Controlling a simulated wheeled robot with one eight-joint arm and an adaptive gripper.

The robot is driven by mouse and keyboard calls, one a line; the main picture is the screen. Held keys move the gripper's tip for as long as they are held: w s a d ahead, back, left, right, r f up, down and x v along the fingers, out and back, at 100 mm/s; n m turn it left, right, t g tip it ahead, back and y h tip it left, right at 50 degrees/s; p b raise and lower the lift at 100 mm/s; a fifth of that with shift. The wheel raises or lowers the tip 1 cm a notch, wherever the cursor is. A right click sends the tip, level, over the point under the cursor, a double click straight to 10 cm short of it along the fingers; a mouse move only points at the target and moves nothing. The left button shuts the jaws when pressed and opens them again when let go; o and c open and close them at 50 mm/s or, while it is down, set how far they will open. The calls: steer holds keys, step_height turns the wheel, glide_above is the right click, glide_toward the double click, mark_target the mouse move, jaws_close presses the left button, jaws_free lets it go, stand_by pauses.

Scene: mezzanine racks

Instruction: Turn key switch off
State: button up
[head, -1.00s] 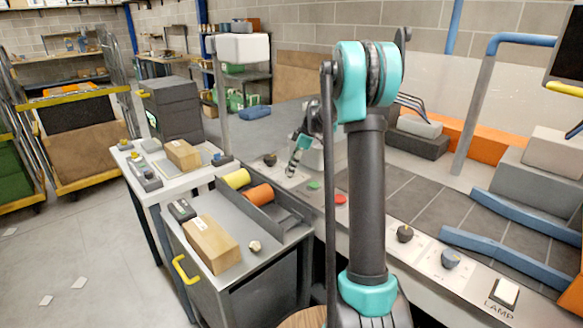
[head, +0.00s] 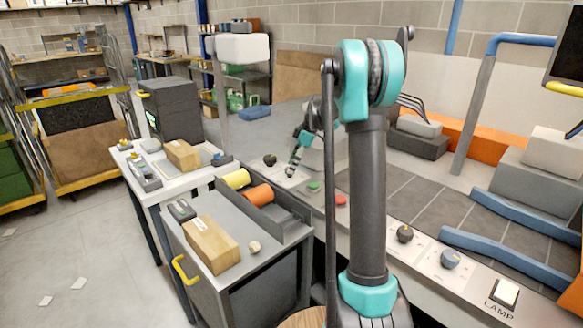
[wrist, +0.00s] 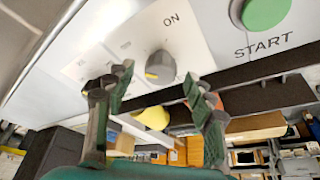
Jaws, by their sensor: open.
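The key switch (wrist: 160,65) is a grey round knob with a small yellow mark, on a pale plate in the wrist view. The word ON stands at its upper right. In the head view a dark knob (head: 270,160), likely the same one, sits on the console's far end. My gripper (wrist: 158,88) is open, its two dark green fingers on either side of the knob in the picture. I see no contact, and the depth gap is unclear. In the head view my gripper (head: 291,171) hangs just right of that dark knob.
A green START button (wrist: 265,12) is close to the switch. A red button (head: 341,200), two more knobs (head: 404,233) (head: 450,258) and a LAMP switch (head: 506,292) line the console.

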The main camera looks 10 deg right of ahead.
steer(key=v, duration=1)
steer(key=shift+r, duration=0.35)
steer(key=shift+d, duration=0.15)
steer(key=s+f+m+t+h, duration=0.1)
steer(key=s+f+m, duration=0.4)
steer(key=s, duration=0.7)
steer(key=s+f+m+t+h, duration=0.1)
steer(key=s+f+m, duration=0.4)
steer(key=s, duration=0.8)
steer(key=s+a+f+m+t+h, duration=0.1)
steer(key=s+f+m+h, duration=0.1)
steer(key=s+f+m, duration=0.4)
steer(key=s+f, duration=0.3)
steer(key=s, duration=0.3)
steer(key=shift+s+f, duration=0.15)
